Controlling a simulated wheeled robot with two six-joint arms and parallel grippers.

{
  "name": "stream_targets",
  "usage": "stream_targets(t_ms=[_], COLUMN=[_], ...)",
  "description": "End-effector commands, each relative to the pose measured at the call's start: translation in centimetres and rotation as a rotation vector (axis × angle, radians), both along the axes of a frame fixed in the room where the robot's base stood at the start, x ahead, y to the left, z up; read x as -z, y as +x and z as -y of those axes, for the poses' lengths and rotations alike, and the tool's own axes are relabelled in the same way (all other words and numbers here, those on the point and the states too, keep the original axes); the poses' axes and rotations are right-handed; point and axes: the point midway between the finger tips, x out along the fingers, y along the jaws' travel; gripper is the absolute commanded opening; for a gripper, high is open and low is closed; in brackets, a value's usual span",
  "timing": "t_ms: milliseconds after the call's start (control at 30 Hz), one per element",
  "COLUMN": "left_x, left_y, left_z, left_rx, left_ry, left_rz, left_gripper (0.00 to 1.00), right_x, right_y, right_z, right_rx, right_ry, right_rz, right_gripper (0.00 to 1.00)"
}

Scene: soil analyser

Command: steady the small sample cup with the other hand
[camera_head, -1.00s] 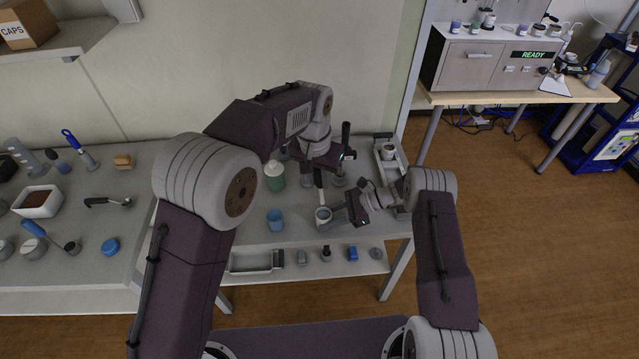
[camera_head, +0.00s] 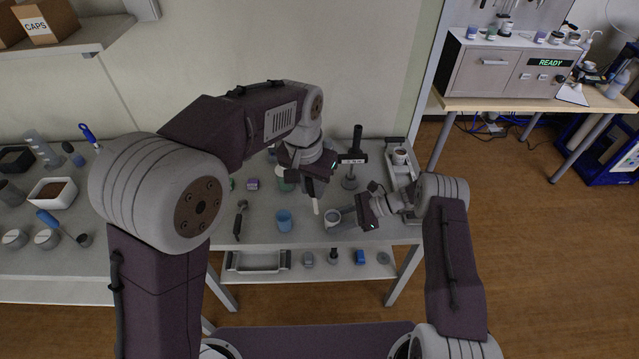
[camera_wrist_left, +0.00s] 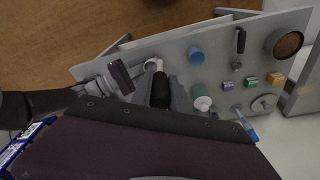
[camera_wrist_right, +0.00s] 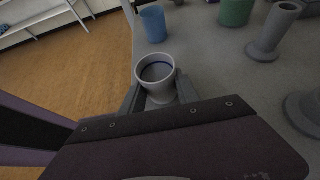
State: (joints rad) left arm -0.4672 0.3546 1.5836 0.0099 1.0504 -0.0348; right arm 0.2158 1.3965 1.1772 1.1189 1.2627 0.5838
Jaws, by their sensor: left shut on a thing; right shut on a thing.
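The small sample cup (camera_head: 332,218) is grey and stands upright on the grey table. My right gripper (camera_head: 345,218) is shut on its side. The right wrist view shows the cup (camera_wrist_right: 156,76) between the two fingers, with a dark interior. My left gripper (camera_head: 309,181) is shut on a black-handled tool (camera_wrist_left: 160,91), which points downward. The tool's pale end (camera_head: 315,206) is just left of the cup and above the table in the head view. Whether that end touches anything cannot be told.
A blue cup (camera_head: 284,221) stands left of the sample cup. A green-and-white jar (camera_wrist_left: 202,103) and a dark stand (camera_head: 350,172) are behind. A tray with a cup (camera_head: 399,156) is at the right. A lower shelf (camera_head: 320,260) holds several small items.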

Motion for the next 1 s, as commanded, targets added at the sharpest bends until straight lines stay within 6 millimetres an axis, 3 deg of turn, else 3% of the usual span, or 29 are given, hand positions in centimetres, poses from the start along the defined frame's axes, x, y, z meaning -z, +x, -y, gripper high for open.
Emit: stream_targets(t_ms=[433,467,533,867,1000], left_x=[-0.8,-0.7,-0.7,-0.8,-0.8], left_y=[-1.2,-1.2,-1.2,-1.2,-1.2], left_z=[-1.1,-1.1,-1.1,-1.1,-1.1], left_rx=[0.0,0.0,0.0,0.0,0.0], left_ry=[0.0,0.0,0.0,0.0,0.0], left_rz=[0.0,0.0,0.0,0.0,0.0], left_gripper=[0.0,0.0,0.0,0.0,0.0], right_x=[0.1,0.1,0.1,0.0,-0.9], right_y=[0.0,0.0,0.0,0.0,0.1], right_z=[0.0,0.0,0.0,0.1,1.8], right_rx=[0.0,0.0,0.0,0.0,0.004], right_ry=[-0.002,-0.002,-0.001,0.0,-0.001], right_rz=[-0.001,-0.001,-0.001,0.0,0.002], right_gripper=[0.0,0.4,0.6,0.63,0.63])
